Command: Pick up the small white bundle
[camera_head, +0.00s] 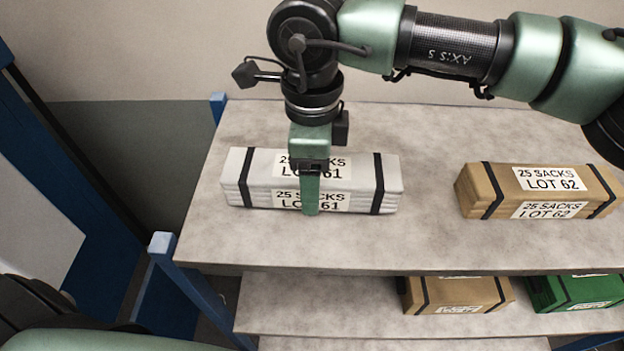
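The small white bundle (255,190), a flat stack with two black straps and "25 SACKS LOT 61" labels, lies near the left end of the upper shelf (420,235). My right gripper (311,190) points down over its middle. One green finger hangs in front of the bundle's front face, covering part of the labels. The other finger is hidden, so I cannot tell whether the gripper is closed on the bundle. The bundle appears to rest on the shelf. My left gripper is not in view.
A brown bundle (480,190) marked "LOT 62" lies to the right on the upper shelf. A brown bundle (440,296) and a green bundle (575,291) lie on the shelf below. A blue post (162,245) stands at the left front corner. Bare shelf separates the upper bundles.

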